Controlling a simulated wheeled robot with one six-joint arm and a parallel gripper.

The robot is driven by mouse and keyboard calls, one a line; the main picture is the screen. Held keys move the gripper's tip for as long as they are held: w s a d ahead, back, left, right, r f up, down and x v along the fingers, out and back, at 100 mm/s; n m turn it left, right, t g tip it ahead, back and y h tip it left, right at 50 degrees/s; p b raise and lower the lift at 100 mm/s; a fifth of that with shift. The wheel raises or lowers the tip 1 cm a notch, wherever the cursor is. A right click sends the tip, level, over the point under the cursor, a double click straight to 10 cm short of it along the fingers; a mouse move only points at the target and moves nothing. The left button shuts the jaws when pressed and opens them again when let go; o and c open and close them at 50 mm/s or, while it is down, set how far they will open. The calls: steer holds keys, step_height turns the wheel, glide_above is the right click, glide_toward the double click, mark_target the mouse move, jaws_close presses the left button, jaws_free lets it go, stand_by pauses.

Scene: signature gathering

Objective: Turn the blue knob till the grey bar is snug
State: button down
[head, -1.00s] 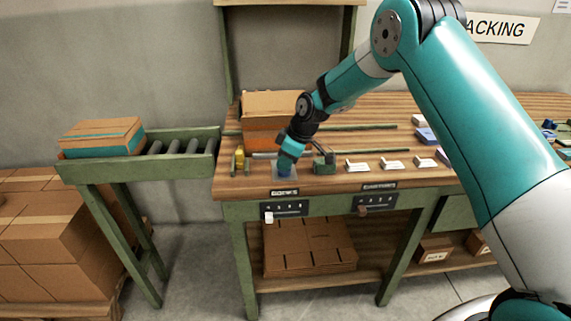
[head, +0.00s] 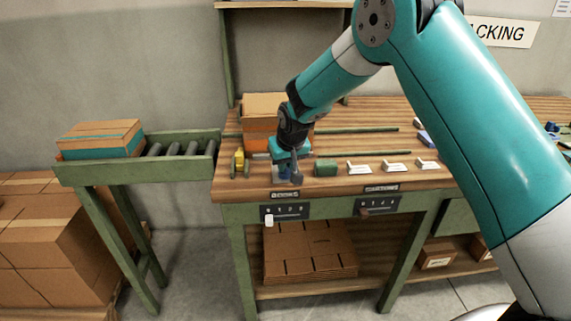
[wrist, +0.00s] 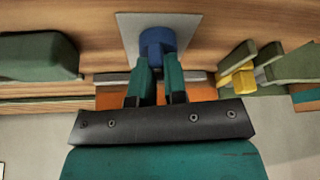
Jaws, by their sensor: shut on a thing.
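The blue knob (wrist: 157,40) stands on a light grey square plate (wrist: 190,24) in the wrist view. My gripper (wrist: 158,60) is shut on the knob, its two teal fingers at either side of it. In the head view my gripper (head: 286,168) points down at the plate near the bench's front left, and the wrist hides most of the knob. The grey bar (head: 261,155) shows only partly, behind and left of my gripper. Whether it is snug against anything cannot be told.
A yellow block (head: 239,159) stands between green pieces left of the knob. A green block (head: 325,168) and several white-labelled pieces lie to the right. An orange-and-brown carton (head: 262,112) stands behind. A roller conveyor (head: 182,147) adjoins at the left.

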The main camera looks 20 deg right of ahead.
steer(key=shift+m+h, duration=0.6)
steer(key=shift+m, duration=0.9)
steer(key=c, duration=1.2)
jaws_free()
steer(key=shift+o, duration=0.2)
steer(key=shift+r, duration=0.15)
steer(key=b+v, duration=0.1)
steer(key=v, duration=1.6)
steer(key=shift+a+b, duration=0.15)
steer(key=shift+b, duration=0.15)
steer(key=shift+r, duration=0.1)
